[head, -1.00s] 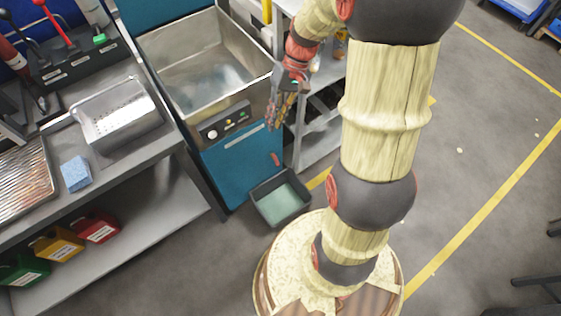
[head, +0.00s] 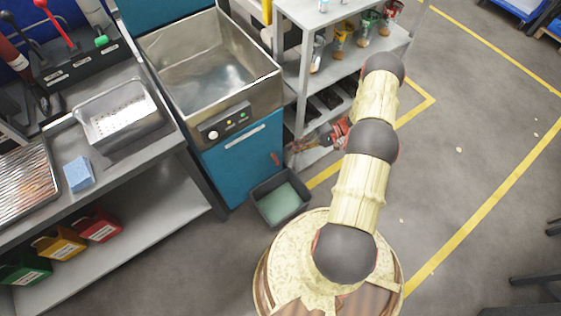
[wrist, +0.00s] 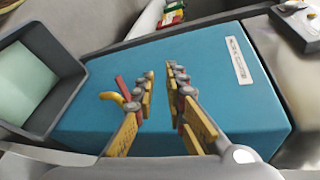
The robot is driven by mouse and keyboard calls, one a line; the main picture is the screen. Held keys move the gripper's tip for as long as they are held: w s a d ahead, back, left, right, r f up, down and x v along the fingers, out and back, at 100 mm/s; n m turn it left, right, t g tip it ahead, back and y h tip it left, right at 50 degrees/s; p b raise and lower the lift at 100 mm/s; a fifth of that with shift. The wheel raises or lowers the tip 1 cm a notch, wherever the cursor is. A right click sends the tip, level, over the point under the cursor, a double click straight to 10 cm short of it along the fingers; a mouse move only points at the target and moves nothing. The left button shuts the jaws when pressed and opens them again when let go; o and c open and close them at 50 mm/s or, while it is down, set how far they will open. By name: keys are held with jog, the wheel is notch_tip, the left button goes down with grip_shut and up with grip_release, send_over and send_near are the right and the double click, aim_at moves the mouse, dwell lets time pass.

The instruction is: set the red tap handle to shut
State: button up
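The red tap handle (head: 275,158) is a small red lever low on the front of the blue sink cabinet (head: 240,160), above the grey bin. In the wrist view the red handle (wrist: 121,85) shows just left of my left finger, with a yellow brass-coloured piece (wrist: 112,97) beside it; the finger hides part of the tap. My gripper (head: 292,152) is just right of the handle in the head view. In the wrist view my gripper (wrist: 161,72) is open, with nothing between its fingers. I cannot tell whether a finger touches the handle.
A grey bin (head: 261,209) with pale green liquid stands on the floor below the tap. A steel basin (head: 180,105) and a panel with knobs (head: 226,122) are above. Shelving (head: 302,75) stands close at the right.

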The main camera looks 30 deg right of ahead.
aim_at(276, 159)
notch_tip(276, 159, down, 11)
jog(key=s+d+m+t, duration=0.1)
jog(key=d+t, duration=0.1)
jog(key=t, duration=0.5)
jog(key=b+x, duration=0.1)
jog(key=x, duration=0.7)
jog(key=shift+s+a+y+b, duration=0.25)
jog(key=shift+y+b, duration=0.05)
grip_shut()
